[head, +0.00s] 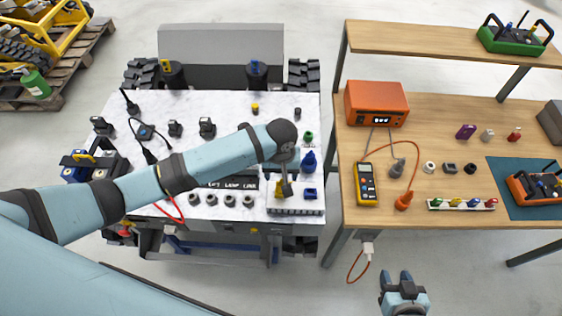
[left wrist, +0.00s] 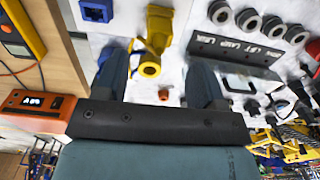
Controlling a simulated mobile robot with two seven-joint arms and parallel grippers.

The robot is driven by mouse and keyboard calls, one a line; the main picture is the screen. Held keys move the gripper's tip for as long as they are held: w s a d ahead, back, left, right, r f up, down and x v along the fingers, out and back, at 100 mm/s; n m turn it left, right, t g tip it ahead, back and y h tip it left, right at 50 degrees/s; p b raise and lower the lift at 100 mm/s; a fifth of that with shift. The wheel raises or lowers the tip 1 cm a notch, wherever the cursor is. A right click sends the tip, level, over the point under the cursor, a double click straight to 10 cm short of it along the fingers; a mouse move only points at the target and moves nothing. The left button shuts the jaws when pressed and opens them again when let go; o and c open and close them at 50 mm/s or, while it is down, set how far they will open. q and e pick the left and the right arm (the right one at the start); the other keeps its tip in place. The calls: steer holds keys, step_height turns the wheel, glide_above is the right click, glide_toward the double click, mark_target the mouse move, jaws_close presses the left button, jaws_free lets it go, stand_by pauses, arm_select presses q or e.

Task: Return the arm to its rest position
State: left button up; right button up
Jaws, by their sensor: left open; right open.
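My left arm (head: 215,160) reaches from the left across the white-topped carrier (head: 225,115). My left gripper (head: 286,190) points down over the carrier's front right part. In the left wrist view its two fingers (left wrist: 160,72) are apart, with nothing clearly held between them. A yellow part (left wrist: 150,62) shows beyond and between the fingers; I cannot tell whether they touch it. My right gripper (head: 396,278) is open and empty, low in the head view, in front of the gap between carrier and workbench.
Beside my left gripper stand a dark blue part (head: 309,162) and a blue block (head: 310,194). Several dark round parts (head: 212,199) sit left of it. The wooden workbench (head: 440,150) to the right holds an orange meter box (head: 376,103) and a yellow multimeter (head: 367,184).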

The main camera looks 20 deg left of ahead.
arm_select(q)
step_height(320, 180, up, 6)
steer(key=shift+f, duration=0.1)
steer(key=s+d+f+m+t+h, duration=0.35)
steer(key=s+f, duration=0.25)
steer(key=f, duration=0.2)
steer(key=s+a+f+m+t, duration=0.2)
steer(key=s+a+t, duration=0.5)
steer(key=s+a, duration=0.2)
steer(key=s, duration=0.2)
steer(key=shift+s+a+f+m, duration=0.2)
steer(key=shift+s+f+m, duration=0.1)
steer(key=shift+f+m, duration=0.05)
